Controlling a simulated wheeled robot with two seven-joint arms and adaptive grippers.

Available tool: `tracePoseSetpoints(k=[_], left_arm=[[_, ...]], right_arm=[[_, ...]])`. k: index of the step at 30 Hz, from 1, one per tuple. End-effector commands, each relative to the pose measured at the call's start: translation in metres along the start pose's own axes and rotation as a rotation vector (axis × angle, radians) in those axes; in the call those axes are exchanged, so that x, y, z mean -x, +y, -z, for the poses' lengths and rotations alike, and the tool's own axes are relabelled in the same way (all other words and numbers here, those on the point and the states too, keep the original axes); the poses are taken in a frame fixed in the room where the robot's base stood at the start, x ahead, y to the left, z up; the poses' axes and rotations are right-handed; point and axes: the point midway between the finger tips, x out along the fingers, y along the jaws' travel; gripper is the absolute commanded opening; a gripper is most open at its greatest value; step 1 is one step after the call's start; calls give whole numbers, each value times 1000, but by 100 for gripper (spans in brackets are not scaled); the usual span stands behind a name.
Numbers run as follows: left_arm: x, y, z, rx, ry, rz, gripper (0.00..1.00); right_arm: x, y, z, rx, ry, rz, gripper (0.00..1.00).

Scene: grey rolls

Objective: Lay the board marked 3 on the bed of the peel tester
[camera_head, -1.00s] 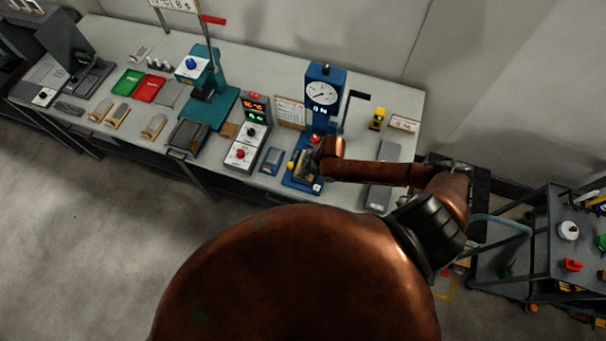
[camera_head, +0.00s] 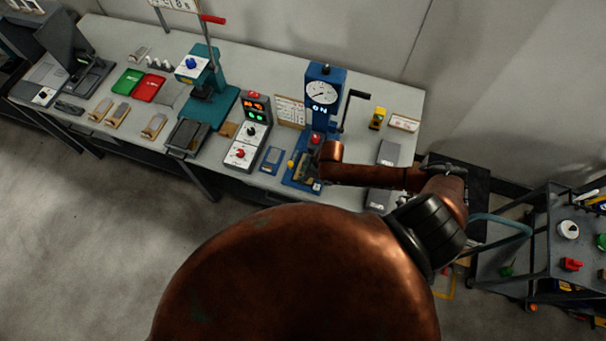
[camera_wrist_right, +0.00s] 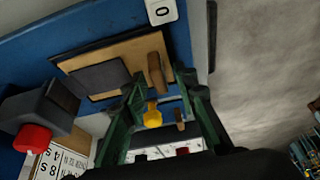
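The peel tester (camera_head: 322,95) is a blue stand with a round dial, a side crank and a flat blue bed (camera_wrist_right: 85,30). A tan board (camera_wrist_right: 128,48) with a dark grey patch and a brown strip lies on the bed in the right wrist view. I cannot read its mark. It shows partly beside my copper wrist in the head view (camera_head: 307,172). My right gripper (camera_wrist_right: 163,90) is above the bed by the board's brown-strip end, its green-black fingers apart with nothing visibly gripped. In the head view my wrist hides its fingers. My left gripper is out of view.
A control box (camera_head: 246,138) with lit digits and a small blue tray (camera_head: 272,160) stand left of the tester. A grey box (camera_head: 381,190) lies to its right. Several tan boards (camera_head: 117,115) lie farther left, near a teal press (camera_head: 207,90).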

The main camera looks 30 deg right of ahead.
Motion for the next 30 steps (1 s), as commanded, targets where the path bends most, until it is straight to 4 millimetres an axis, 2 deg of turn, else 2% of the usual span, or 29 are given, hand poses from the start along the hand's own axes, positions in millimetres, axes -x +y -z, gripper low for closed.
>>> tracePoseSetpoints(k=[5,8,21,25,30], left_arm=[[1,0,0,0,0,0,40],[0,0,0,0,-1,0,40],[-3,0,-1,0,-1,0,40],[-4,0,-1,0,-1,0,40],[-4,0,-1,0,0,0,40]], right_arm=[[3,0,1,1,0,-1,27],[12,1,0,1,-1,-2,27],[98,1,0,2,0,-2,27],[114,0,0,0,-1,-1,27],[122,0,1,-1,0,0,27]])
